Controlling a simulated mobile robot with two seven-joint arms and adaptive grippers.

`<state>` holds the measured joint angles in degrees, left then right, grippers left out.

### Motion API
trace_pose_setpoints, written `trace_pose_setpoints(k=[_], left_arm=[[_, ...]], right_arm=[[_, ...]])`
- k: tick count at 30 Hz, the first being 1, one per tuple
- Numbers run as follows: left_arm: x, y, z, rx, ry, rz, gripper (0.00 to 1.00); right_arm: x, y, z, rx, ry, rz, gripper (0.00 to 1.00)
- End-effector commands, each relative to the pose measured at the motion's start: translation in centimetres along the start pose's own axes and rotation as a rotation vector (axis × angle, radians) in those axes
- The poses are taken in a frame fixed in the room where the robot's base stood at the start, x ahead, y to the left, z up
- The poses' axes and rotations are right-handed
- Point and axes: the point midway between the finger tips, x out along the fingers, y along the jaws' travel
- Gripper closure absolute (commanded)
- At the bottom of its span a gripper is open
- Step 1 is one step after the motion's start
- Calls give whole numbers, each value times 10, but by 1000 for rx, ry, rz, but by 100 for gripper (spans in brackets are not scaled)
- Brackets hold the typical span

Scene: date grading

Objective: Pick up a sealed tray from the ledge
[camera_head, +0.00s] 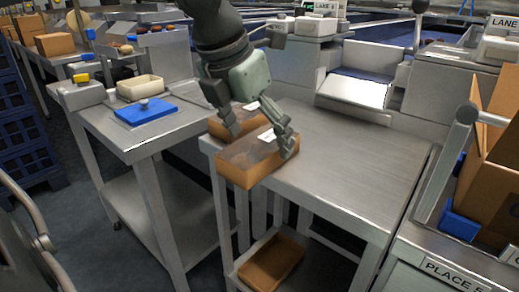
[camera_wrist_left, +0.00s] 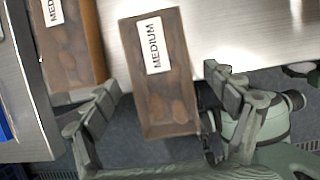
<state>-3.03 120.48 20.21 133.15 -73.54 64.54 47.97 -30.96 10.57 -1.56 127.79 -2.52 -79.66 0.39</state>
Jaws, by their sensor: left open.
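A brown sealed tray (camera_head: 235,168) with a clear top and a white label lies at the left end of the steel ledge (camera_head: 360,160), its near end sticking out past the edge. In the left wrist view this tray (camera_wrist_left: 163,95) reads MEDIUM and shows dark dates inside. A second MEDIUM tray (camera_wrist_left: 70,50) lies beside it; in the head view this tray (camera_head: 216,126) is partly hidden behind my gripper. My left gripper (camera_head: 262,136) is open above the trays, pointing down. In the wrist view its fingers (camera_wrist_left: 163,84) are on either side of the first tray, with gaps visible.
The ledge right of the trays is bare. A brown tray (camera_head: 268,264) sits on the lower shelf. The left table holds a blue lid (camera_head: 146,112) and a cream tub (camera_head: 140,88). A cardboard box (camera_head: 495,170) stands at the right.

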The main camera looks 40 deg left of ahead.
Motion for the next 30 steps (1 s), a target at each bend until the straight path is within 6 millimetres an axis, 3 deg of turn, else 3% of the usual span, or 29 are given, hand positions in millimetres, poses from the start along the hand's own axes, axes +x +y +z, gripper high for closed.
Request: trace_pose_setpoints(k=[4,11,25,30], left_arm=[[14,0,0,1,1,0,14],[16,0,0,0,-1,0,14],[16,0,0,1,-1,0,70],[15,0,0,1,-2,0,72]], right_arm=[[7,-1,7,0,-22,-2,14],[8,-1,7,0,-23,-2,14],[3,-1,3,0,-10,-2,14],[4,-1,3,0,-11,-2,14]])
